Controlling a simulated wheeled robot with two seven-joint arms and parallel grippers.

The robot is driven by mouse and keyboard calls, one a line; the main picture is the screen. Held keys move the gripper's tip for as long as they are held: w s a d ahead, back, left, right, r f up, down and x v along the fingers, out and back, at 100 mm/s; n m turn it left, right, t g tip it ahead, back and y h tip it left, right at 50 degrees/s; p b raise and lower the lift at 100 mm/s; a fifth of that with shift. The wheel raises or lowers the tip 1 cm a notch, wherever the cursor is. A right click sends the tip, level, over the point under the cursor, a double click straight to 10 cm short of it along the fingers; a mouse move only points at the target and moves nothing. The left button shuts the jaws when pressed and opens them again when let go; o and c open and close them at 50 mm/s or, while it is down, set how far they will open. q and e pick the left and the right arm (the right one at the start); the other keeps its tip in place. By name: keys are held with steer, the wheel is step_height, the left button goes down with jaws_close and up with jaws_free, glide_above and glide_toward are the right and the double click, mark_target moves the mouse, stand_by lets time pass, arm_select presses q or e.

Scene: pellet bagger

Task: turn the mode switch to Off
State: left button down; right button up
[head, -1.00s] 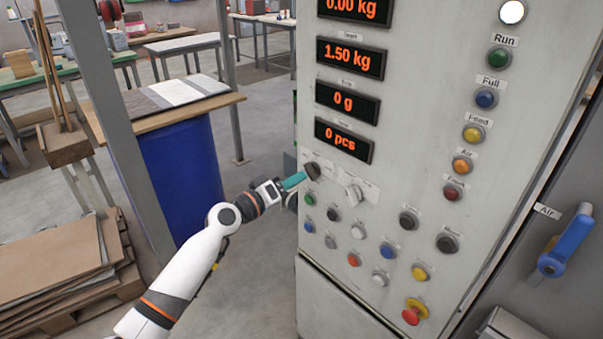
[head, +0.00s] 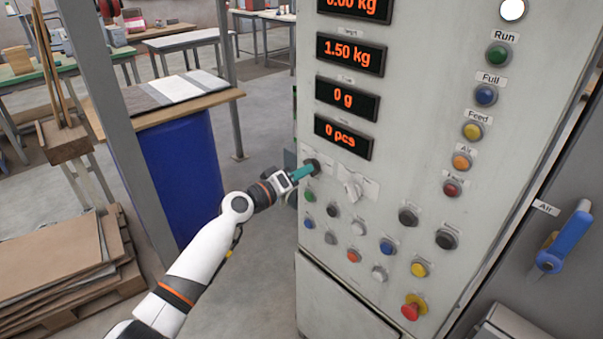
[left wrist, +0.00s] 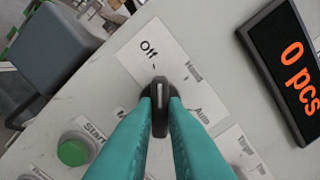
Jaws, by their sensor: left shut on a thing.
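The mode switch (left wrist: 160,104) is a dark knob with a white pointer line on a white label plate (left wrist: 140,50). In the left wrist view the pointer line faces up the picture, roughly to the tick under the word Off. Hand and Auto are printed to its right. My left gripper (left wrist: 160,122) has its two teal fingers shut on the knob, one on each side. In the head view the left gripper (head: 303,173) reaches the panel from the left, and its fingers partly cover the knob (head: 313,165). My right gripper is not in view.
Several push buttons lie below, with a green one (left wrist: 75,150) close to the fingers. A red emergency button (head: 411,311) is lower right. Displays (head: 343,137) are above. Open floor lies left of the cabinet.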

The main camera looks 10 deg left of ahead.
arm_select(q)
steer(key=shift+n, duration=1.2)
steer(key=c, duration=1.5)
jaws_free()
steer(key=shift+o, duration=0.2)
steer(key=shift+s+a, duration=0.1)
steer(key=b+v, duration=0.3)
steer(key=v, duration=0.8)
steer(key=shift+s+a, duration=0.2)
steer(key=shift+s, duration=0.15)
steer(key=shift+f, duration=0.1)
